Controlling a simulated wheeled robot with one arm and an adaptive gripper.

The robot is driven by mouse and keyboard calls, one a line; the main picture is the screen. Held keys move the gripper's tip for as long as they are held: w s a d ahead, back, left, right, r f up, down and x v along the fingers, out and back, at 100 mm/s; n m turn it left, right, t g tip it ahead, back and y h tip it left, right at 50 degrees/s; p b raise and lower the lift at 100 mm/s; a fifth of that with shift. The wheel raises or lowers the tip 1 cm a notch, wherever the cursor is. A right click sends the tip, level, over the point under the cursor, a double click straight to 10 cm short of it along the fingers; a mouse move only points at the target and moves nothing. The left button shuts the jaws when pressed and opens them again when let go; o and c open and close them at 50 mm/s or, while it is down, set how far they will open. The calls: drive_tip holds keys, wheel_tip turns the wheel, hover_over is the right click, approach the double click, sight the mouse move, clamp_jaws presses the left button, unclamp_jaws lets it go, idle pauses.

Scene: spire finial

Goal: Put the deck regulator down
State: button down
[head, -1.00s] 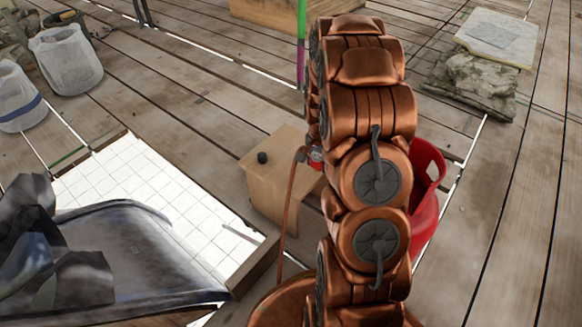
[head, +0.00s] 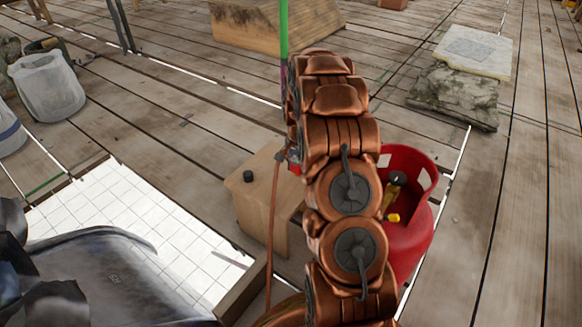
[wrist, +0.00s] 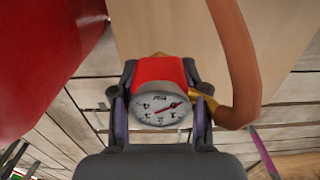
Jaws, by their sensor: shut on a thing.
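The deck regulator (wrist: 158,72) has a red body and a white dial gauge (wrist: 160,108), seen in the wrist view. My gripper (wrist: 159,113) is shut on it, with a finger on either side of the gauge. An orange-brown hose (wrist: 238,60) curves away from its right side. In the head view only a small bit of red shows beside my arm, above the right part of a wooden block (head: 268,200). The hose hangs down in front of the block. My gripper is mostly hidden there, and I cannot tell whether the regulator touches the block.
A small black cap (head: 248,176) sits on the block's left part. A red gas bottle (head: 408,245) with a brass valve stands right of the block. A white tiled panel (head: 130,215) lies left. Plank floor (head: 180,110) is clear behind the block.

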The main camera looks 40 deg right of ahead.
drive_tip(key=shift+w+d+f+b, duration=0.1)
drive_tip(key=shift+w+d+b, duration=0.15)
drive_tip(key=shift+w, duration=0.7)
drive_tip(key=shift+w+d+f+b, duration=0.1)
drive_tip(key=shift+w+d+b, duration=0.15)
drive_tip(key=shift+w, duration=0.75)
drive_tip(key=shift+w+d+f+b, duration=0.1)
drive_tip(key=shift+w+d+b, duration=0.15)
drive_tip(key=shift+w, duration=0.7)
wheel_tip(320, 180, down, 4)
drive_tip(key=shift+r+b, duration=0.2)
drive_tip(key=shift+b, duration=0.9)
drive_tip(key=shift+r, duration=0.1)
drive_tip(key=c, duration=0.6)
unclamp_jaws()
